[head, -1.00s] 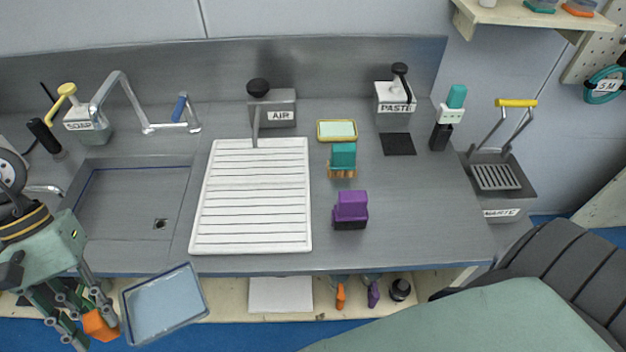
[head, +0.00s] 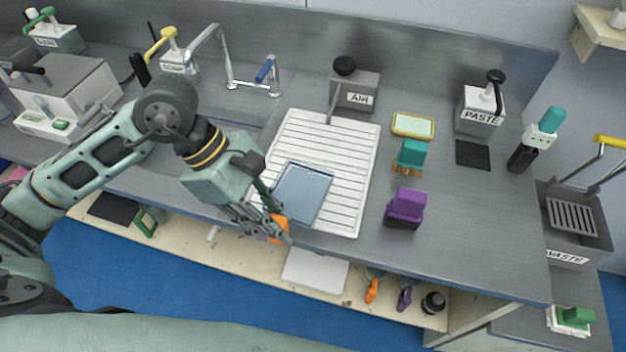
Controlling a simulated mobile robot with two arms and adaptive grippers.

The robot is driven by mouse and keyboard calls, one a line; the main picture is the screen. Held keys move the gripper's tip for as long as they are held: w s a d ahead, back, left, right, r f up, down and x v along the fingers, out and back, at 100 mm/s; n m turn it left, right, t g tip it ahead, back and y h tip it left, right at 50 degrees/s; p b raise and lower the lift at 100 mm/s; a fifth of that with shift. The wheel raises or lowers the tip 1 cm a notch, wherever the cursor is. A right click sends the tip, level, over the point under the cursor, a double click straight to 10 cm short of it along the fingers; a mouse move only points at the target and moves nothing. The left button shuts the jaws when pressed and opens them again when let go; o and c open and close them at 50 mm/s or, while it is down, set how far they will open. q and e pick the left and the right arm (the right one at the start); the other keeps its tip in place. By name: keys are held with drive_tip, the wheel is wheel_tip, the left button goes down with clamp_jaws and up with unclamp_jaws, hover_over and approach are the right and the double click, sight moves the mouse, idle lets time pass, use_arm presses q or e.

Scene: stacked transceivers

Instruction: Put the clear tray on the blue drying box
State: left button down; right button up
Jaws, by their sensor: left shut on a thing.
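The clear tray (head: 303,192) is a shallow, see-through, bluish rectangle with a dark rim. It shows over the left part of the white ribbed drainboard (head: 352,185); I cannot tell whether it touches the board. My left gripper (head: 275,230) is at the tray's lower left side, shut on an orange grip piece (head: 279,227) beside the tray's edge. The fingers partly hide this piece. I cannot pick out a blue drying box in this view. My right gripper is not in view.
An AIR dispenser (head: 354,94) stands behind the drainboard. A purple brush (head: 405,207), a teal brush (head: 410,155) and a yellow-rimmed dish (head: 413,124) stand to its right. The sink and a SOAP dispenser (head: 172,55) are left. A low shelf (head: 180,230) runs below the counter.

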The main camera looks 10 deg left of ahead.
sight(294, 188)
use_arm(q)
drive_tip(key=shift+r+n+t, duration=0.15)
drive_tip(key=shift+n+t, duration=0.15)
drive_tip(key=shift+n, duration=0.2)
drive_tip(key=shift+w, duration=0.15)
drive_tip(key=w+f+p, duration=0.1)
drive_tip(key=w+f, duration=0.1)
drive_tip(key=w, duration=0.1)
drive_tip(key=w+f+p, duration=0.1)
drive_tip(key=w+f, duration=0.1)
drive_tip(key=w, duration=0.2)
drive_tip(key=w+f+p, duration=0.2)
drive_tip(key=w, duration=0.1)
drive_tip(key=shift+w+d, duration=0.2)
drive_tip(key=shift+d, duration=0.1)
drive_tip(key=shift+w+f, duration=0.45)
wheel_tip(294, 188, down, 4)
drive_tip(key=shift+r+p, duration=0.25)
drive_tip(key=shift+p, duration=0.45)
drive_tip(key=shift+f, duration=0.1)
